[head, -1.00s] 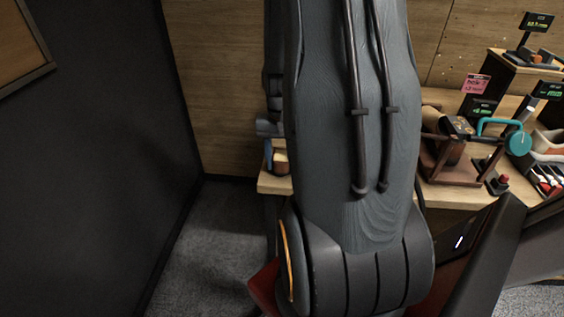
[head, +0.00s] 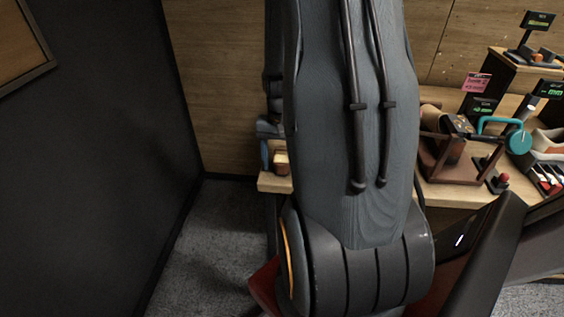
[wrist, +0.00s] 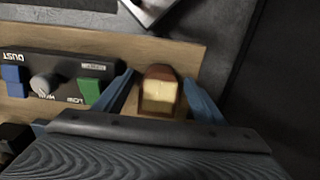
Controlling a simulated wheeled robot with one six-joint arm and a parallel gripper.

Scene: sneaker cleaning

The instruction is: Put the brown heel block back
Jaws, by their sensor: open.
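The brown heel block (wrist: 158,90) has a cream face and sits at the edge of the wooden bench, between the two blue fingers of my gripper (wrist: 159,82). The fingers are open, with a visible gap on each side of the block. In the head view the block (head: 282,163) shows at the bench's left end, just right of one blue finger. The other finger is hidden behind my arm there.
A control panel (wrist: 60,78) with a knob and blue and green buttons lies left of the gripper. The bench (head: 270,182) ends at the left, above grey carpet. A wooden stand (head: 448,165) and a teal clamp (head: 519,142) are on the right.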

